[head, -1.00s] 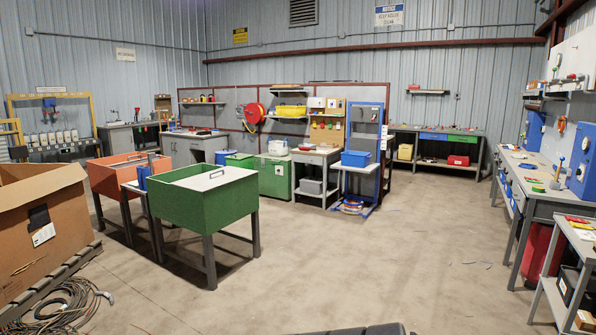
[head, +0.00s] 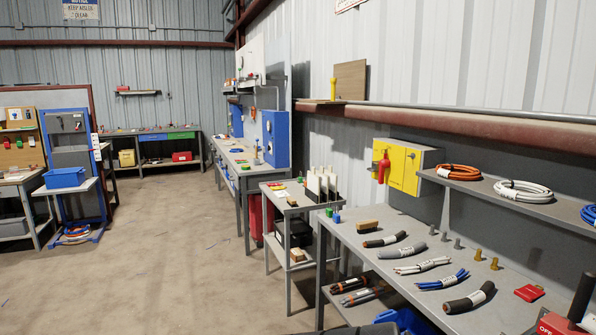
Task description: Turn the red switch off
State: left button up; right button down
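A red switch handle (head: 381,166) sits on the left part of a yellow-fronted box (head: 405,168) on the wall above the right-hand bench. The handle hangs roughly upright, with a wider top. Its exact setting is too small to tell. A second red item (head: 556,325) with white lettering is cut off at the bottom right corner, beside a dark upright lever (head: 582,296). Neither of my grippers shows in the head view.
The right-hand bench (head: 385,235) carries several cable pieces, small metal posts and a small red box (head: 529,292). Above it, a shelf (head: 520,201) holds cable coils. A small cart (head: 290,200) stands left of the bench. The floor (head: 165,265) at left is clear.

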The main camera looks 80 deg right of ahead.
aim_at(385, 163)
jog(key=z, duration=3.2)
jog(key=i+j+z, duration=0.35)
jog(key=i+j, duration=0.2)
jog(key=i, duration=0.45)
jog(key=i+j+z, duration=0.35)
jog(key=i+j, duration=0.4)
jog(key=i, duration=0.15)
